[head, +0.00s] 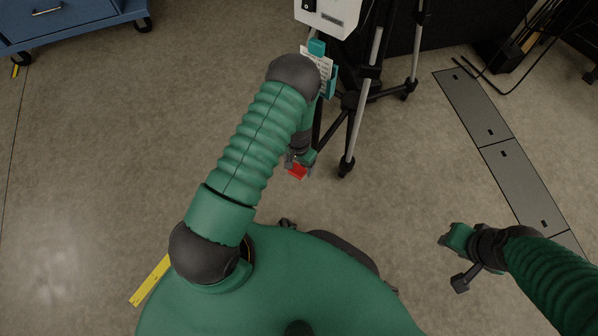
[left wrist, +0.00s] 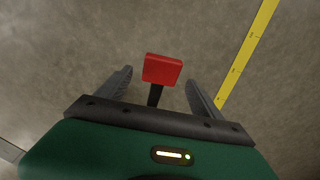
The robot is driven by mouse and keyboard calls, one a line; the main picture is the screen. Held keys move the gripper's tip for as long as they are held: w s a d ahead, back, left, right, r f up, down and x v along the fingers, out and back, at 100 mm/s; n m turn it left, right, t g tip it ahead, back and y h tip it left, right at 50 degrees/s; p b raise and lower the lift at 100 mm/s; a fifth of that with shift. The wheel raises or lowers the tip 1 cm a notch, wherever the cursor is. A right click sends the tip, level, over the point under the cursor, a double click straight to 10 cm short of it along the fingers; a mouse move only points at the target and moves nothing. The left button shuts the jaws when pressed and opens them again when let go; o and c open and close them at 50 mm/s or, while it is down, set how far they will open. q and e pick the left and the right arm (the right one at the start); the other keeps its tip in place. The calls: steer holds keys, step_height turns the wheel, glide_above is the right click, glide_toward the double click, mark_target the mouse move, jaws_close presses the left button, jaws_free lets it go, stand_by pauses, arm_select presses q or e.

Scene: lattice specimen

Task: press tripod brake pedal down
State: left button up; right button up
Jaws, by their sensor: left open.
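The red brake pedal (head: 297,172) shows low beside the tripod (head: 348,140), partly covered by my left gripper (head: 301,162). In the left wrist view the red pedal (left wrist: 162,69) sits on a dark stem, between the two spread fingers of my left gripper (left wrist: 160,77). That gripper is open; whether it touches the pedal I cannot tell. The tripod has dark and silver legs and carries a white box (head: 330,14). My left arm hides part of it. My right gripper (head: 453,238) is at the right over bare floor, away from the tripod; its fingers are unclear.
A blue wheeled cabinet (head: 70,22) stands at the upper left. Dark floor plates (head: 485,125) run down the right, with cables (head: 520,50) near the upper right. Yellow tape (head: 150,281) lies on the floor at the lower left. The floor at left is clear.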

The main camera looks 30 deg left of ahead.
arm_select(q)
step_height(320, 180, down, 3)
steer(key=shift+b, duration=0.45)
steer(key=shift+a, duration=0.1)
steer(key=shift+r, duration=0.1)
steer(key=shift+c, duration=0.5)
jaws_close()
